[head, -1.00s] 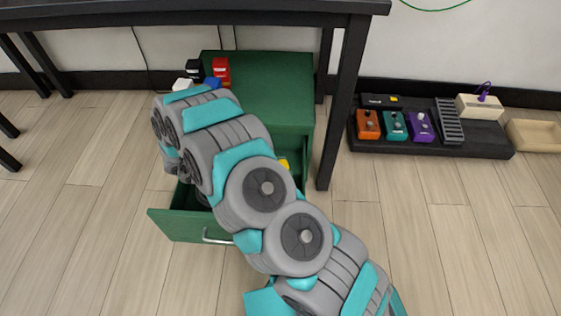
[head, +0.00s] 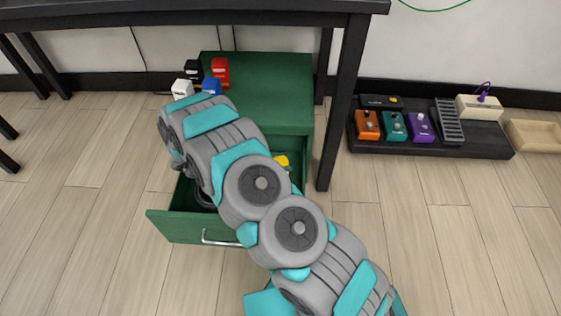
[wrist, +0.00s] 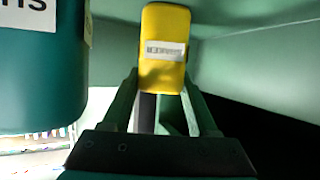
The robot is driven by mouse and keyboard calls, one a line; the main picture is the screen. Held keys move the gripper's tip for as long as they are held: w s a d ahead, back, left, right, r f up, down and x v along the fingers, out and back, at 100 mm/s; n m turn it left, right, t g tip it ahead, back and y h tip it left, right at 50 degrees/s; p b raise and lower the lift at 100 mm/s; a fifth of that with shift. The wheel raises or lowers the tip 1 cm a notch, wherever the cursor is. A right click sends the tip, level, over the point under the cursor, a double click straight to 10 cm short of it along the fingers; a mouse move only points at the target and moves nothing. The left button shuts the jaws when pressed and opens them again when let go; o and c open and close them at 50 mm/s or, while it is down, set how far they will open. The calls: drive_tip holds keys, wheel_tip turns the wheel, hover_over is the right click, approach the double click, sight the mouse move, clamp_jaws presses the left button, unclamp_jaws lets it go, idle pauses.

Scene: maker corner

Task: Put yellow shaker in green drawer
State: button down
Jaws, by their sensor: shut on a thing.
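My gripper (wrist: 161,78) is shut on the yellow shaker (wrist: 165,45), which has a pale label, in the wrist view. Green panels surround it there. In the head view my arm hides my gripper. The green drawer (head: 180,227) is pulled out of the green cabinet (head: 265,95), its silver handle at the front. A yellow thing (head: 282,160) shows past my arm at the drawer's right rear; I cannot tell whether it is the held shaker. The arm covers much of the drawer's inside.
Red (head: 220,72), blue (head: 211,86), black (head: 193,70) and white (head: 182,88) items stand at the cabinet top's left. A teal labelled object (wrist: 40,75) is close at left in the wrist view. A table leg (head: 343,110) stands right of the cabinet.

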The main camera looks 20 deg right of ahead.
drive_tip(key=shift+c, duration=0.9)
unclamp_jaws()
drive_tip(key=shift+r, duration=0.1)
drive_tip(key=shift+a+r, duration=0.15)
drive_tip(key=shift+a, duration=0.05)
drive_tip(key=v, duration=1.1)
drive_tip(key=shift+a+p, duration=0.25)
drive_tip(key=shift+p, duration=0.15)
